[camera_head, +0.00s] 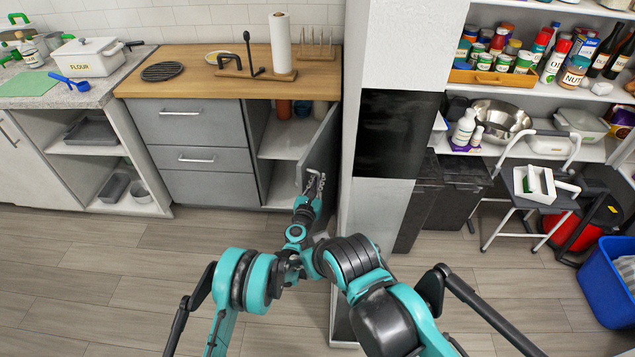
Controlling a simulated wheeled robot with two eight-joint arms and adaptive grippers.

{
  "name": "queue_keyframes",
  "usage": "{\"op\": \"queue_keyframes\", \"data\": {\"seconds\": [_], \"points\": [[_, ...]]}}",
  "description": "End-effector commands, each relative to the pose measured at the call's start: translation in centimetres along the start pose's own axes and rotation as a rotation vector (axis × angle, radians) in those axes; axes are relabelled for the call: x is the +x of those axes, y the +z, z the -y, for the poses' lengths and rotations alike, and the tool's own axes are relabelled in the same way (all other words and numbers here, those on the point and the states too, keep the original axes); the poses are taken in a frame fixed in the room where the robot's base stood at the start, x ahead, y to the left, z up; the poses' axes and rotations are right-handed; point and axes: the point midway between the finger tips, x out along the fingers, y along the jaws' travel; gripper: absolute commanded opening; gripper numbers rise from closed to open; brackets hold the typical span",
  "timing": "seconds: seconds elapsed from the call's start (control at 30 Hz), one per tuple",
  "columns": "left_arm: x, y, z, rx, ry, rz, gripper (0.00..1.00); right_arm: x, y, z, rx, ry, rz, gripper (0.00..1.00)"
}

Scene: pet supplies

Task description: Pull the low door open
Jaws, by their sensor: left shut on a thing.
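The low grey cabinet door (322,150) stands part-way open, swung out toward me on its right side, beside the white wall column. Shelves inside the cabinet (286,146) show to its left. My left gripper (314,183) is at the door's free edge and front, shut on the door's handle. The handle itself is mostly hidden behind the fingers. My right arm comes in from the lower right, and its gripper does not show.
A white column (394,60) stands close to the right of the door. Grey drawers (196,122) are left of the cabinet under a wooden counter (212,85). At right are a step stool (545,205) and a blue bin (607,283). The floor before the drawers is clear.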

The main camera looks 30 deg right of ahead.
Motion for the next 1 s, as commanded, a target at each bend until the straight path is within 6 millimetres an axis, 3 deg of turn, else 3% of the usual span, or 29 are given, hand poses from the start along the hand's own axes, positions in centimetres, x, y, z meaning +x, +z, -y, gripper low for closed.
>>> {"op": "queue_keyframes", "data": {"seconds": [0.2,0.23,0.27,0.57,1.0], "points": [[0.1,0.1,0.0,-0.001,-0.001,0.0,0.0,0.0,0.0,0.0,0.0,0.0,0.0,0.43],[0.1,0.1,0.0,-0.001,-0.001,0.0,0.18,0.0,0.0,0.0,0.0,0.0,0.0,0.43],[0.1,0.1,0.0,-0.001,-0.001,0.0,0.2,0.0,0.0,0.0,0.0,0.0,0.0,0.43],[-0.1,0.1,0.1,-0.001,-0.001,0.0,0.2,0.0,0.0,0.0,0.0,0.0,0.0,0.43],[-6.3,0.1,0.1,-0.001,-0.002,0.0,0.2,0.0,0.0,0.0,0.0,0.0,0.0,0.43]]}}
